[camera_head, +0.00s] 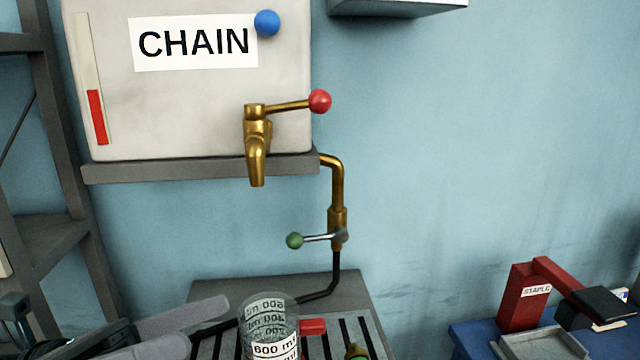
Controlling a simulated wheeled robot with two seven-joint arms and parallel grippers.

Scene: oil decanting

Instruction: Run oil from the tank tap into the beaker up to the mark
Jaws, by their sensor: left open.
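The pale tank (200,110) labelled CHAIN hangs at the upper left, with a partly red level strip (97,115). Its brass tap (257,150) has a lever with a red ball (320,101) pointing right. No oil stream shows below the spout. The clear beaker (268,310) stands below the tap on a slatted stand, its lower part cut off by the frame. Its 600 ml label faces me, and no oil shows in the visible part. My left gripper (226,315) is open, with its fingers pointing at the beaker's left side. My right gripper is out of view.
A brass pipe (335,185) with a green-knobbed lever (294,240) runs down beside the tank shelf (200,170). A red piece (313,327) lies right of the beaker. A red STAPLE-labelled stand (522,298) and a grey tray (540,345) sit on a blue surface at right.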

